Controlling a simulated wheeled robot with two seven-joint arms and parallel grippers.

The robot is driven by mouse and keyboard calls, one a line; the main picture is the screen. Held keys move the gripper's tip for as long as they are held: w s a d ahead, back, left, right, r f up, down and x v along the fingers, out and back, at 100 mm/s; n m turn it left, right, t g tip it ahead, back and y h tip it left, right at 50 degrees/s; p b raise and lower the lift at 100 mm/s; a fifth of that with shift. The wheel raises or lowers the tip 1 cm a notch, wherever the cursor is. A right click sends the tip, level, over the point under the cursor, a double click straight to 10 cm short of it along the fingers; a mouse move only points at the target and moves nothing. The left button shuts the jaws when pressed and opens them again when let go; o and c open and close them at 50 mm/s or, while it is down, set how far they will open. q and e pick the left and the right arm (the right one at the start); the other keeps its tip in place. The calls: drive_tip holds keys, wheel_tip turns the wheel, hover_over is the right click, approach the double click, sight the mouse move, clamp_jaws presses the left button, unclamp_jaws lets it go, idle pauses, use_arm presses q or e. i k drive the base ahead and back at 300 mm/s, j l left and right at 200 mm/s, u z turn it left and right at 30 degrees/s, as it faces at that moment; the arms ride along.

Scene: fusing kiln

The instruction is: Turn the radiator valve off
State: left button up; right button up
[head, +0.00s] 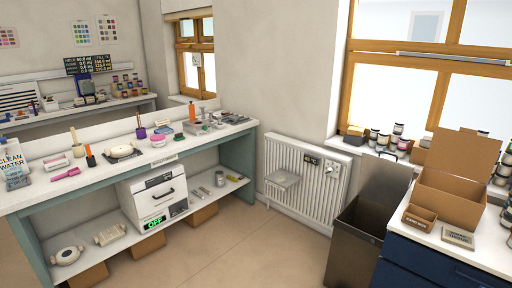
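The radiator's lower right part is partly hidden by a bin. Neither of my grippers is in view.
A dark open bin (358,240) stands right of the radiator. A blue cabinet (432,262) with cardboard boxes (452,190) is at the right. A long white workbench (110,170) holding tools runs along the left. The floor (255,250) between is clear.

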sight(330, 171)
drive_tip(key=i, duration=2.25)
